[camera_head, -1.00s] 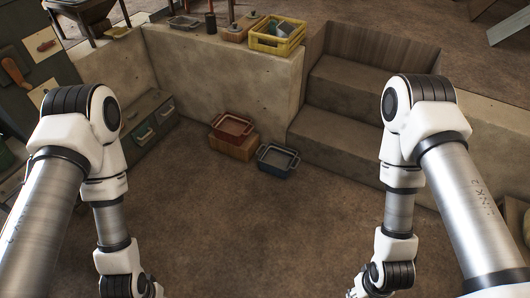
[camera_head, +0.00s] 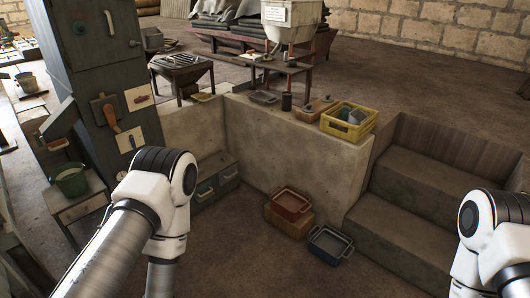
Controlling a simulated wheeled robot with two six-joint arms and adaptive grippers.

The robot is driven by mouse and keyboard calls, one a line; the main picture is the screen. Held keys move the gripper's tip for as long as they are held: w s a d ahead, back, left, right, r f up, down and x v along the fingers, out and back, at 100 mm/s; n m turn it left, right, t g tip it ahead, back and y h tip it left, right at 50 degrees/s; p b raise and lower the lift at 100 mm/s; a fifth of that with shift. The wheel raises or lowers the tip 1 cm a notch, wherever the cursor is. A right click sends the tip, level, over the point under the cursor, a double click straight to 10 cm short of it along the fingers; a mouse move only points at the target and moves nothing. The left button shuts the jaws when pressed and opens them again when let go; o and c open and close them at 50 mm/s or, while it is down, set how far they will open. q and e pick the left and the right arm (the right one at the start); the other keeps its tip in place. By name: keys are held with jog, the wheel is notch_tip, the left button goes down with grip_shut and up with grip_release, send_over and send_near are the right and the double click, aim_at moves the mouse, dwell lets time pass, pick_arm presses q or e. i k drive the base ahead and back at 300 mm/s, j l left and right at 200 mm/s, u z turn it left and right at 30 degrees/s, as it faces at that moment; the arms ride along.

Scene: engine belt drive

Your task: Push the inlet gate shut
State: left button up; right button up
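I cannot tell for certain which part is the inlet gate. A tall grey-green cabinet (camera_head: 90,55) stands at the left, with a brown-handled lever (camera_head: 109,115) on a dark plate on its front. Two pale cards with small pictures are beside the lever. A pale hopper (camera_head: 291,22) with a white label stands at the back on a wooden stand; any gate on it is too small to make out. Both my arms show at the bottom left and bottom right, but their grippers are below the picture.
A low concrete wall (camera_head: 290,145) crosses the middle, with a yellow crate (camera_head: 349,123) on top. Steps (camera_head: 410,205) rise at the right. A red tray (camera_head: 290,203) on a wooden box and a dark tray (camera_head: 329,244) stand on the floor. A green bucket (camera_head: 70,179) stands at left.

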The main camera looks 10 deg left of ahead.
aim_at(203, 97)
jog(key=i+j+z, duration=0.1)
jog(key=i+j, duration=0.55)
jog(key=i, duration=0.25)
jog(key=i+j, duration=0.7)
jog(key=i, duration=0.2)
jog(key=i+j+z, duration=0.15)
jog(key=i+j, duration=0.55)
jog(key=i, duration=0.2)
